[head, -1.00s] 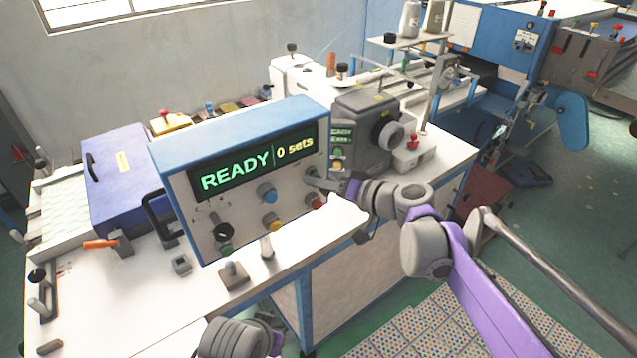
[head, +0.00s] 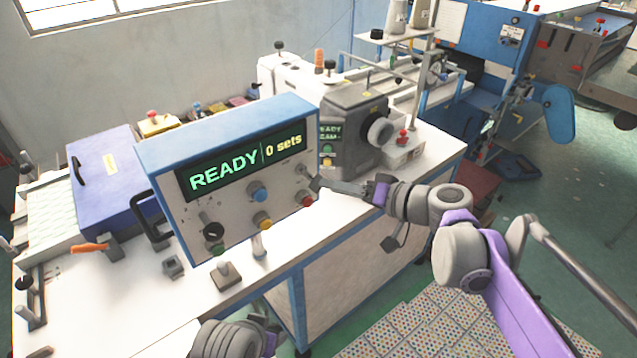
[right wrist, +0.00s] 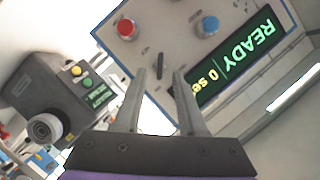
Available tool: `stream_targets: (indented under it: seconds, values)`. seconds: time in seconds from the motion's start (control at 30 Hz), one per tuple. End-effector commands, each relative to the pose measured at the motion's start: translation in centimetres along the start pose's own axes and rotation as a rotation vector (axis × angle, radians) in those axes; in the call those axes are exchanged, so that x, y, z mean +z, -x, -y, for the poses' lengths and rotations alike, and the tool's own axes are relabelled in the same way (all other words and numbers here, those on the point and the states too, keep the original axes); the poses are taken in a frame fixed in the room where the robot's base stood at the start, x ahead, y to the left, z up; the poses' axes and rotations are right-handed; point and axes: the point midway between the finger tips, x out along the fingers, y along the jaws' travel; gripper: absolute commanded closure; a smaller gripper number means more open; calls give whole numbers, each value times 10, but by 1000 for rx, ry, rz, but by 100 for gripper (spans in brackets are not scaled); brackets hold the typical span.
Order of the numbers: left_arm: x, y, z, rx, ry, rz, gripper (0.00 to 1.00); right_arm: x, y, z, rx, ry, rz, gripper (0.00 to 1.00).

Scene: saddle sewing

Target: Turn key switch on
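The blue-and-white control box (head: 172,190) stands on the workbench, its display (head: 247,166) reading "READY" and "0 sets". The key switch (head: 303,171) is small, at the right of the panel above the red button (head: 306,199). In the right wrist view a dark upright key-like piece (right wrist: 160,65) shows between the red button (right wrist: 126,29) and the blue knob (right wrist: 207,26). My right gripper (head: 318,185) is just in front of the panel's right edge. Its fingers (right wrist: 160,76) are apart, with nothing between them. My left gripper is out of view; only part of that arm shows at the bottom.
The grey sewing machine head (head: 352,125) with a handwheel stands close behind the right gripper. A blue case (head: 100,175) and orange-handled tool (head: 90,248) lie left of the box. Floor at the right is open.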

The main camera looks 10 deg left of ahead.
Motion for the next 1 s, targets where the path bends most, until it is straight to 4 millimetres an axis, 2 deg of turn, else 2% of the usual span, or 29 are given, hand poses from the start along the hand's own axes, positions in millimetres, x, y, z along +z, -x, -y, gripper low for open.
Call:
stream_targets:
  seconds: [0.1,0.23,0.77,0.87,0.97,1.0]
  values:
    - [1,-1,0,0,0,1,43,0,18,-1,2,0,-1,60]
    - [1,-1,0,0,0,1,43,0,28,0,0,0,0,60]
    - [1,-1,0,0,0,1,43,2,31,0,6,0,3,60]
    - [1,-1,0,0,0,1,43,18,40,-5,56,-7,32,60]
    - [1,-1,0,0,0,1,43,57,61,-19,182,-20,95,60]
    - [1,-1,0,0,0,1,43,78,74,-28,251,-29,125,60]
